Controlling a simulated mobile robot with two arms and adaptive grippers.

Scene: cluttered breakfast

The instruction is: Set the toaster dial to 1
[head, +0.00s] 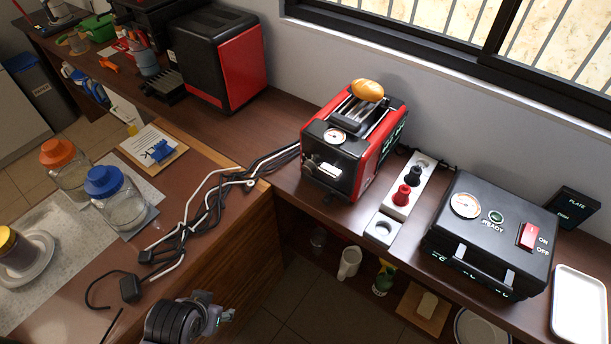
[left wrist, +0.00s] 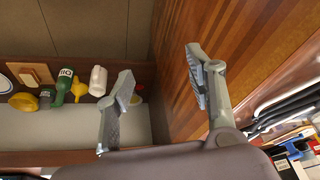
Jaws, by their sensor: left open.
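The red and black toaster (head: 348,150) stands on the counter below the window. A bread roll (head: 367,90) lies on top of it. A round white dial face (head: 335,135) is on its sloped front; its setting is too small to read. A pale lever or knob (head: 322,167) is lower on the front. My left gripper (head: 218,312) is at the bottom of the head view, in front of the wooden counter's side, well below and left of the toaster. In the left wrist view its two fingers (left wrist: 160,85) are wide apart with nothing between them. My right gripper is not in view.
Black and white cables (head: 205,210) run across the counter to the toaster. A socket strip (head: 405,195) with red and black plugs and a black box with a red switch (head: 495,235) stand to its right. Jars (head: 115,195) stand at left. Several items (left wrist: 65,85) are on a lower shelf.

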